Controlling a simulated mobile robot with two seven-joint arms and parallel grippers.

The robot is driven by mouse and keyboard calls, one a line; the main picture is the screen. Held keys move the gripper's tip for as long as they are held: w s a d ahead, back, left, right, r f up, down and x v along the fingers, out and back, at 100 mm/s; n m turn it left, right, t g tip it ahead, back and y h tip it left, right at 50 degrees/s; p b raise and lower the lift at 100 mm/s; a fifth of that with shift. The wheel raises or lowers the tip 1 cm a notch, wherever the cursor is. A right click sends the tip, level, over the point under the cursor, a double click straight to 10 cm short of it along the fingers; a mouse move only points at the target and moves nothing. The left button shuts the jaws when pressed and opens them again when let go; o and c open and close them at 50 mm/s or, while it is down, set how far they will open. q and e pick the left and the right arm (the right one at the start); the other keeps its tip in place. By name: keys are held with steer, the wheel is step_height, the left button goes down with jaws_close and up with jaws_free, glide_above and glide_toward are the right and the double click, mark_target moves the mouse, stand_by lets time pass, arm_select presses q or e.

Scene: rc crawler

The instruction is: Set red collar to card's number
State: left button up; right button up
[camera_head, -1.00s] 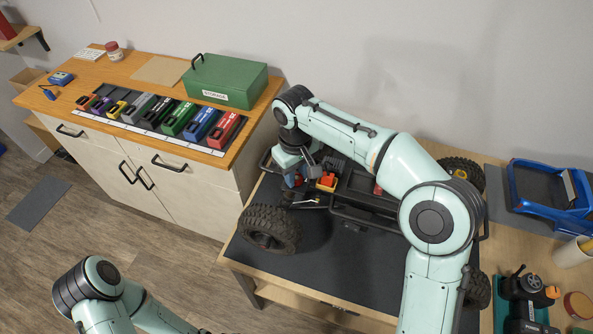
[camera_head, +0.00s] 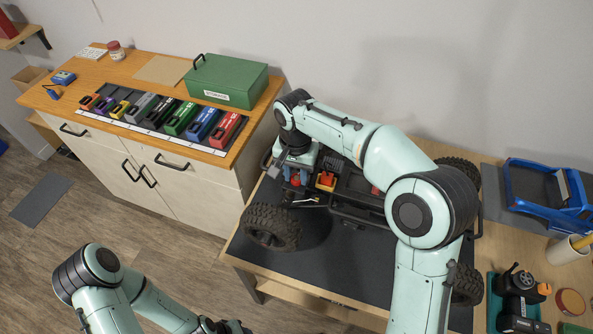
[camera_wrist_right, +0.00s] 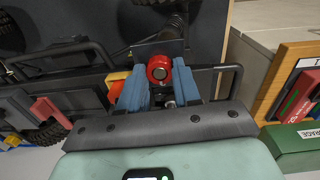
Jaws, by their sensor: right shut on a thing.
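The red collar (camera_wrist_right: 160,69) is a round red ring with a dark centre, at the front of the crawler's dark frame. It also shows in the head view (camera_head: 295,181), small and partly covered. My right gripper (camera_wrist_right: 160,88) is shut on the red collar, with one blue finger on either side of it. In the head view the right gripper (camera_head: 297,174) is at the crawler's left end. Any marks on the collar are too small to read. My left gripper (camera_head: 230,327) is at the bottom edge, mostly cut off. No number card is clearly readable.
The crawler's black wheel (camera_head: 271,227) stands beside the gripper, and an orange-red part (camera_head: 326,180) sits close to it. A cabinet top (camera_head: 150,88) holds several coloured packs and a green storage box (camera_head: 226,82). A blue body shell (camera_head: 548,190) lies at the right.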

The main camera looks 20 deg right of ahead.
steer(key=m, duration=0.6)
steer(key=shift+m, duration=0.3)
arm_select(q)
steer(key=shift+w+r+p, duration=0.4)
steer(key=shift+w+r, duration=0.05)
steer(key=shift+r, duration=0.15)
arm_select(e)
steer(key=m, duration=0.5)
steer(key=shift+f, duration=0.1)
steer(key=shift+m, duration=0.3)
